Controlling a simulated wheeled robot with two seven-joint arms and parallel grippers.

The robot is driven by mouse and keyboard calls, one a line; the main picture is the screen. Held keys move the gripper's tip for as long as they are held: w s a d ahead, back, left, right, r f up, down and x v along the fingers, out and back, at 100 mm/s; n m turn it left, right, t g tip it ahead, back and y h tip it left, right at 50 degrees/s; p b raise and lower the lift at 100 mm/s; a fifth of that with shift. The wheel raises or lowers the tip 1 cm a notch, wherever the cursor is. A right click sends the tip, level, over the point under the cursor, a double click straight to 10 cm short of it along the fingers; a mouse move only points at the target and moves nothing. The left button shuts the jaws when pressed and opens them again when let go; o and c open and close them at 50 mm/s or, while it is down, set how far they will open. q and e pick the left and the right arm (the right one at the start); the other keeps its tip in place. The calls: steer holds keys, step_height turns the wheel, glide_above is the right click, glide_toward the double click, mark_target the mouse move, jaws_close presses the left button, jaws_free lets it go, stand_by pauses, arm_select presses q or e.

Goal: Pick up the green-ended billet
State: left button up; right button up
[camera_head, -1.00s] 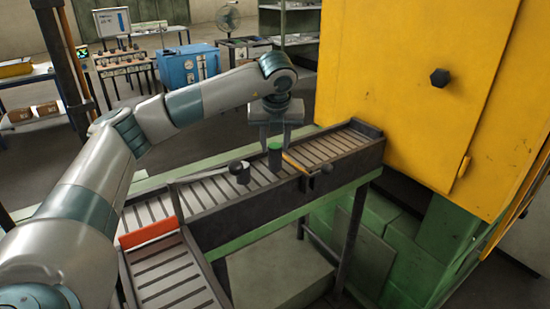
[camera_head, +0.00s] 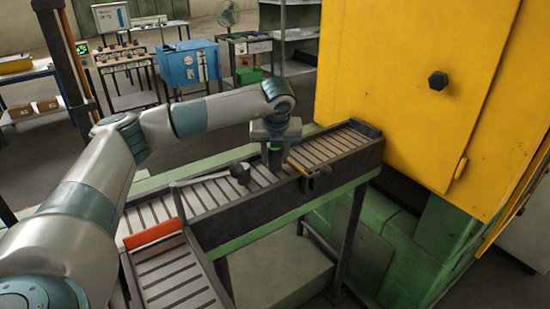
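The green-ended billet (camera_head: 275,165) stands upright on the roller conveyor (camera_head: 212,192), partly hidden by my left gripper. A second dark billet (camera_head: 240,174) is on the rollers to the left, apart from the gripper. My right gripper is not in view.
A red bar (camera_head: 151,232) crosses the rollers at lower left. The yellow furnace cabinet (camera_head: 410,100) rises at right. Benches and a blue cabinet (camera_head: 188,64) stand behind.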

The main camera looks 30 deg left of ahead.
arm_select(q)
steer(key=shift+c, duration=0.4)
jaws_close()
steer(key=shift+w+r, duration=0.1)
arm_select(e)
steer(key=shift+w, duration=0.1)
